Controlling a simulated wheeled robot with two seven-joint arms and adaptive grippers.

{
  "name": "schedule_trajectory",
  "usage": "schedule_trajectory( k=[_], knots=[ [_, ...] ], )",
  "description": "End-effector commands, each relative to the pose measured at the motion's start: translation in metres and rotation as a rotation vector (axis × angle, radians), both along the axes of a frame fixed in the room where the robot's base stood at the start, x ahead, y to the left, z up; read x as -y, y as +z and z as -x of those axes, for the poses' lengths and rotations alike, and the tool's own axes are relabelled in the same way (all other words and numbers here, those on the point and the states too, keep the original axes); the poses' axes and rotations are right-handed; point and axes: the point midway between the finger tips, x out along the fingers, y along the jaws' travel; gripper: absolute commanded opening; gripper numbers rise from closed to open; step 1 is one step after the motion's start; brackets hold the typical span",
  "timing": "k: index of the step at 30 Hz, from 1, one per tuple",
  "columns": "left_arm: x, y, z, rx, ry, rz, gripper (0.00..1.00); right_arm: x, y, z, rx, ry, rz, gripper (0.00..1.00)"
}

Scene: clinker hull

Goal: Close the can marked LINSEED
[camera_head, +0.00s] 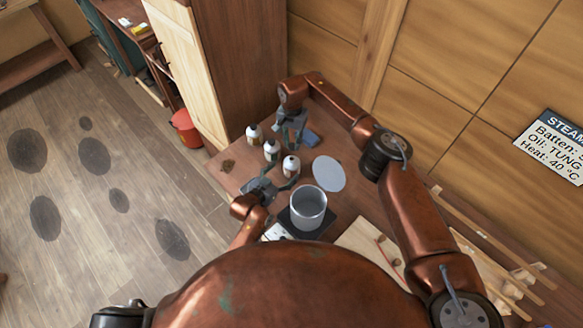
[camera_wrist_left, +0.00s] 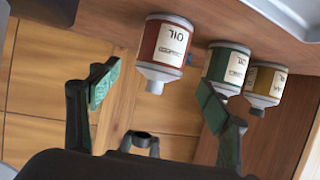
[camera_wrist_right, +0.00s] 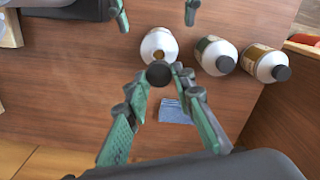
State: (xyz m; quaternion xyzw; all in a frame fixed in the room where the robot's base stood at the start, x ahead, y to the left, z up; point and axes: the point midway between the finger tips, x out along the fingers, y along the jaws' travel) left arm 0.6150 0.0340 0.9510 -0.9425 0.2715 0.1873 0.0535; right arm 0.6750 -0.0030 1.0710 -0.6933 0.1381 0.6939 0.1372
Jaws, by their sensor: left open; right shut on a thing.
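Three white-topped cans stand in a row. The nearest can (camera_head: 291,166) has a red label in the left wrist view (camera_wrist_left: 168,42), where upside-down OIL shows; I cannot read LINSEED. In the right wrist view its top (camera_wrist_right: 158,41) shows a brownish uncapped opening. My right gripper (camera_wrist_right: 158,80) is shut on a black cap (camera_wrist_right: 158,73), close to that opening; whether they touch is unclear. The green-labelled can (camera_wrist_left: 226,66) and the yellow-labelled can (camera_wrist_left: 265,81) stand beside it. My left gripper (camera_wrist_left: 158,95) is open and empty, facing the red-labelled can.
A grey pot (camera_head: 308,210) stands on a dark plate near my body. A pale grey disc (camera_head: 328,173) lies behind it. A blue item (camera_wrist_right: 174,111) lies near the cans. A tall cabinet (camera_head: 245,60) bounds the far left; a wall sign (camera_head: 555,148) is at right.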

Motion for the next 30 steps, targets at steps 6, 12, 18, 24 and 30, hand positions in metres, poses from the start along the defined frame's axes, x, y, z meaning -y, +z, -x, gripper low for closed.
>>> schedule_trajectory(
  k=[6,12,18,24,30],
  knots=[
    [0.021,-0.015,-0.032,-0.001,-0.001,0.0,0.71,0.0,0.0,0.0,0.0,0.0,0.0,0.15],
    [0.031,-0.024,-0.049,-0.001,0.0,0.0,0.71,0.0,0.0,0.0,0.0,-0.001,0.0,0.15],
    [0.035,-0.027,-0.055,0.0,0.0,-0.001,0.71,0.0,0.0,0.0,0.0,-0.001,0.0,0.15],
    [0.034,-0.027,-0.055,0.001,0.001,-0.001,0.71,0.0,0.0,0.0,0.0,0.0,0.0,0.15],
    [0.034,-0.027,-0.055,-0.001,0.001,-0.001,0.61,0.0,0.0,0.0,0.0,0.0,0.0,0.15]
  ],
)
